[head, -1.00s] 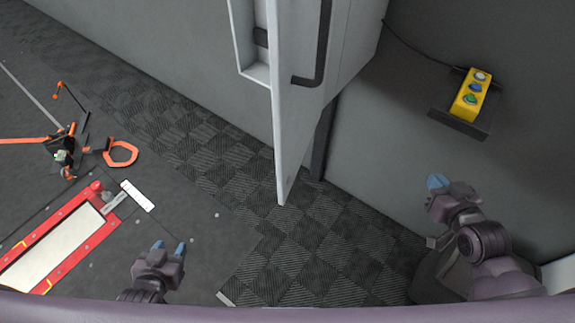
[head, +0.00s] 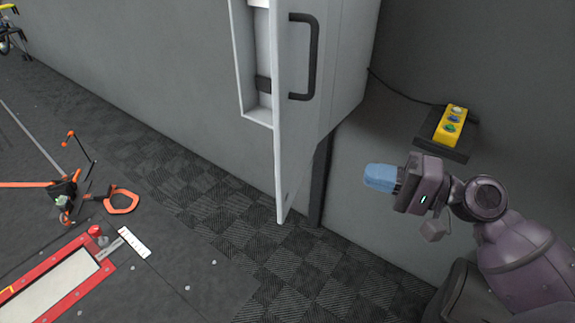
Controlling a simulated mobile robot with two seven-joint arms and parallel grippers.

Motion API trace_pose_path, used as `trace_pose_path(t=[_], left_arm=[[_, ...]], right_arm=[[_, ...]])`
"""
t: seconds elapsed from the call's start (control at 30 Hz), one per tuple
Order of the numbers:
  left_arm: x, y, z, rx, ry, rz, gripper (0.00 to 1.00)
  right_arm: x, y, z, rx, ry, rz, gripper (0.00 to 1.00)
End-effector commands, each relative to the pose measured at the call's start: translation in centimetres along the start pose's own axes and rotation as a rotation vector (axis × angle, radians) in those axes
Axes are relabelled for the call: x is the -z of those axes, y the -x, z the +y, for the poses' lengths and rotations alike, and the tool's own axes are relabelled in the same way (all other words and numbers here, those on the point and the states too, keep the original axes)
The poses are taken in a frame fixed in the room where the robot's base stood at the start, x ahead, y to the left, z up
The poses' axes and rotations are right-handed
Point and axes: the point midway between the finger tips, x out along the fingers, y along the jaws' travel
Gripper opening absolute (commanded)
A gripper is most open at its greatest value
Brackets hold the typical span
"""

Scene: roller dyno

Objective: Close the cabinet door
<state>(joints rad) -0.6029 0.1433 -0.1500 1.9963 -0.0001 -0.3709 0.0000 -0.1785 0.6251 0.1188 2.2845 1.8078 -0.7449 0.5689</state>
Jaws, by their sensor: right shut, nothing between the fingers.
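The grey wall cabinet (head: 350,75) is at the upper middle of the head view. Its door (head: 290,150) stands open, with the edge towards me, and part of the shelved inside (head: 257,100) shows to the left of it. A dark bar handle (head: 314,55) is on the door's right-hand face. My right gripper (head: 372,178) is raised to the right of the door, below the handle and apart from both. Its blue fingers are together and hold nothing. My left gripper is out of view.
A yellow button box (head: 452,125) sits on a dark wall bracket to the right, with a cable along the wall. A red-framed roller plate (head: 70,270) and an orange-and-black strap device (head: 70,195) lie at the left. The checkered floor below the door is clear.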

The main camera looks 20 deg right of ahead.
Motion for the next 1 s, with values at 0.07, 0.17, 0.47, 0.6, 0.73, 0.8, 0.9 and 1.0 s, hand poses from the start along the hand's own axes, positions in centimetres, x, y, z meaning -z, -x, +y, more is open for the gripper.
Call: trace_pose_path(t=[0.07,0.17,0.47,0.6,0.73,0.8,0.9,1.0], left_arm=[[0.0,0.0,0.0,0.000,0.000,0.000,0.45],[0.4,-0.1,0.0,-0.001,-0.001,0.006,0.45],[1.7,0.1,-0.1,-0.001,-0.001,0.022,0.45],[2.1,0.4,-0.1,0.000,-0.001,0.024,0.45],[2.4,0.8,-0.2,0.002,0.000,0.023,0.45],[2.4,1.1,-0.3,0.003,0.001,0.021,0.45],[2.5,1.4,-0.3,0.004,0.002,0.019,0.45],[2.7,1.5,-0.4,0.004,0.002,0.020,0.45]], right_arm=[[-0.2,-0.1,0.1,-0.004,-0.035,-0.010,0.00],[-0.1,-0.5,0.1,-0.004,-0.047,-0.010,0.00],[-0.1,-4.7,-0.1,-0.001,-0.043,-0.009,0.00],[-0.2,-7.2,-0.1,-0.002,-0.042,-0.009,0.00],[-0.1,-9.5,-0.1,-0.001,-0.043,-0.007,0.00],[-0.2,-10.6,-0.1,-0.002,-0.043,-0.008,0.00],[-0.2,-12.0,0.0,-0.003,-0.044,-0.007,0.00],[-0.2,-13.0,0.1,-0.003,-0.044,-0.006,0.00]])
